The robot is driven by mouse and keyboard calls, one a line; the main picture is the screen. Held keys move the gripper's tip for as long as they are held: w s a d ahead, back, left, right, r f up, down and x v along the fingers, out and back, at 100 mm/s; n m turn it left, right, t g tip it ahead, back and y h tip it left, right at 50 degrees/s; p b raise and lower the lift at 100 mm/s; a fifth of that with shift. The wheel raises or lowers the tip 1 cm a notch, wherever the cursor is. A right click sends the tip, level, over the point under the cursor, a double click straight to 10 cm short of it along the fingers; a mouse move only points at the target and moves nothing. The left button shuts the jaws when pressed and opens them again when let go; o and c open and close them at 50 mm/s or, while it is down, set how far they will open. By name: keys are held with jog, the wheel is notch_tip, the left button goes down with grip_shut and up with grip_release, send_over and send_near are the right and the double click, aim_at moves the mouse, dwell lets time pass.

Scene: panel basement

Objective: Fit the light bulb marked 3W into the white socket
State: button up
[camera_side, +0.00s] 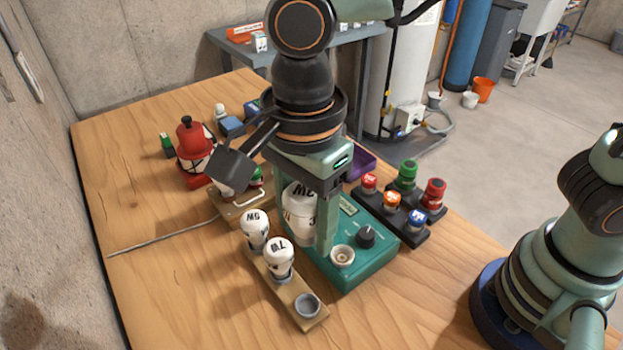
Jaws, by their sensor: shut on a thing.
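My gripper (312,215) is shut on a large white bulb (297,226) with dark markings. The bulb's lower end is hard to make out. The white socket (342,256) is a pale ring on the front of a green box (372,270), beside a black knob (366,237). It looks empty. The held bulb appears up and left of the socket in the picture; I cannot tell its exact height.
A wooden rack (289,297) in front holds two white bulbs (254,229) (280,259), and its nearest grey holder (308,305) is empty. A black rack (392,222) with several coloured pieces stands at right. A red lantern-like object (190,145) is at back left.

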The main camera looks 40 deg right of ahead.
jog(key=shift+r, duration=0.55)
jog(key=shift+w+d, duration=0.1)
jog(key=shift+d, duration=0.1)
send_near(342, 258)
jog(key=shift+f, duration=2.6)
jog(key=shift+f, duration=0.6)
jog(key=o, duration=1.1)
jog(key=shift+r, duration=0.1)
notch_tip(342, 258, up, 11)
